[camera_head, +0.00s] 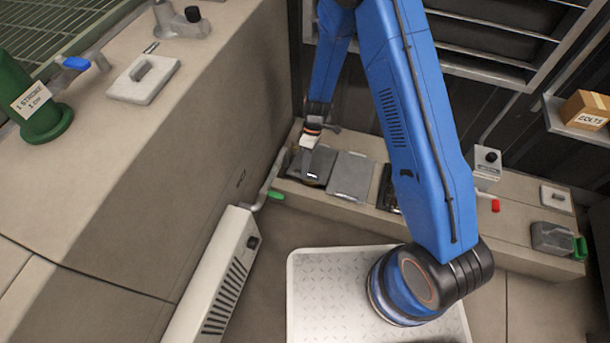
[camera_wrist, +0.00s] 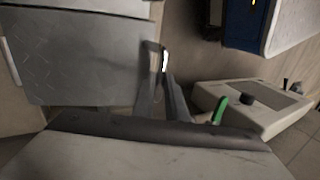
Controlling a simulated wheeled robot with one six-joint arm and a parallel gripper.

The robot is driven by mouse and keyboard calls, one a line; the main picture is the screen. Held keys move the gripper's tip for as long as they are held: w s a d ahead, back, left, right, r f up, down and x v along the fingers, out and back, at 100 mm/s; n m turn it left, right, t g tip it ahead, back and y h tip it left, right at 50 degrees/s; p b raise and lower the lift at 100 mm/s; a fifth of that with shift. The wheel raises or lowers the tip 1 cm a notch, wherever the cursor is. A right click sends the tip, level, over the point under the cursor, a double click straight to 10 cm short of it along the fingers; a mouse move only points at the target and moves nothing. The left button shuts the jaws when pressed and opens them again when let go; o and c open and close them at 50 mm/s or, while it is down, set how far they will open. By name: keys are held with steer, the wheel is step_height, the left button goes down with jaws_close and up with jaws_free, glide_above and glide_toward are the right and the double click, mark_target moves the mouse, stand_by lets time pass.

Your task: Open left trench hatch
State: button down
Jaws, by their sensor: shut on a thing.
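The left trench hatch (camera_head: 317,166) is a dark grey plate at the left end of the low ledge in the head view. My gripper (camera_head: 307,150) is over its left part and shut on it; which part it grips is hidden. The hatch looks slightly tilted, but how far it is lifted I cannot tell. In the wrist view my gripper's fingers (camera_wrist: 163,80) are close together near the middle, with the contact in shadow. A grey diamond-pattern plate (camera_wrist: 85,55) lies to their left there; which hatch it is I cannot tell.
A second grey hatch (camera_head: 351,177) lies closed to the right, with a dark opening or plate beyond, partly behind my arm. A green-handled lever (camera_head: 273,196) and a white heater-like unit (camera_head: 215,280) stand in front. The concrete wall (camera_head: 215,130) is close on the left.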

steer(key=w+d+r, duration=0.2)
steer(key=w+r, duration=0.5)
steer(key=shift+w+d+r, duration=0.15)
steer(key=shift+d+r, duration=0.2)
steer(key=shift+r, duration=0.05)
steer(key=c, duration=1.8)
jaws_free()
steer(key=shift+f, duration=0.1)
steer(key=shift+o, duration=0.2)
steer(key=v, duration=0.7)
steer(key=shift+r, duration=0.25)
